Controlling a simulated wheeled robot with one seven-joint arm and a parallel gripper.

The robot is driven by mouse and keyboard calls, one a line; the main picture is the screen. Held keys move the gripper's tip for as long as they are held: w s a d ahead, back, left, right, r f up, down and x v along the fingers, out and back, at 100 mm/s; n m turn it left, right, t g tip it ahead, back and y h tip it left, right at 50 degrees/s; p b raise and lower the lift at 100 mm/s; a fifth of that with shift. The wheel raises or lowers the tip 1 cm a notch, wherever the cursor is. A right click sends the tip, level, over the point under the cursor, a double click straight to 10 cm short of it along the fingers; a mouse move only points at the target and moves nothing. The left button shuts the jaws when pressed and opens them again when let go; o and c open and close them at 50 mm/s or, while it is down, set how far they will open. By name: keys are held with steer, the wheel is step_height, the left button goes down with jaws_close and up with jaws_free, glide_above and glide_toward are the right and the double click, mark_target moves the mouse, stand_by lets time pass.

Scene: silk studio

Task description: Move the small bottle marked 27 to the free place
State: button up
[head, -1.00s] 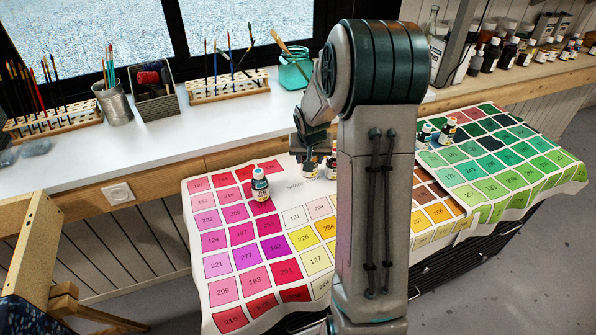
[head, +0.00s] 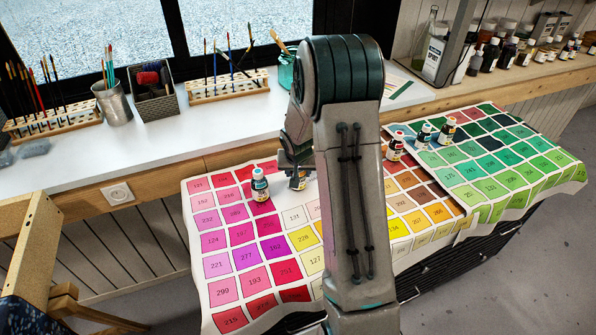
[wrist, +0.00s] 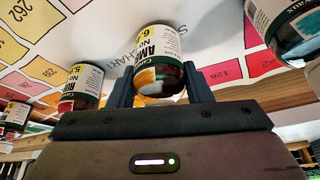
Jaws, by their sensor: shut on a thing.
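My gripper (head: 294,163) is shut on a small bottle (head: 297,182) with a dark body, over the upper middle of the colour chart (head: 284,196). In the wrist view the held bottle (wrist: 158,72) sits between my two fingers, with a white and yellow label. I cannot read a 27 on it. Three more small bottles, a red-marked one (head: 395,146), a blue-marked one (head: 424,134) and an orange-marked one (head: 447,130), stand right of my arm. My arm hides part of the chart.
In the wrist view, bottles flank the held one on the left (wrist: 82,86) and right (wrist: 288,30). A white counter (head: 150,150) with brush racks (head: 228,85) runs behind. A shelf of bottles (head: 510,60) is at the back right. The chart's lower left is clear.

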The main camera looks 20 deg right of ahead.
steer(key=o, duration=1)
steer(key=shift+o, duration=0.2)
steer(key=shift+s+r, duration=0.1)
steer(key=shift+r, duration=0.5)
steer(key=v, duration=1.1)
steer(key=s+a+r+n+y, duration=0.1)
steer(key=s+a+r, duration=0.3)
steer(key=s, duration=0.8)
steer(key=s+a+r+n+g, duration=0.1)
steer(key=s+a+r+n, duration=0.2)
steer(key=s, duration=1)
steer(key=a+r, duration=0.1)
steer(key=a, duration=0.2)
steer(key=shift+a+y, duration=0.15)
steer(key=shift+y, duration=0.25)
steer(key=shift+s+r, duration=0.1)
steer(key=shift+s, duration=0.05)
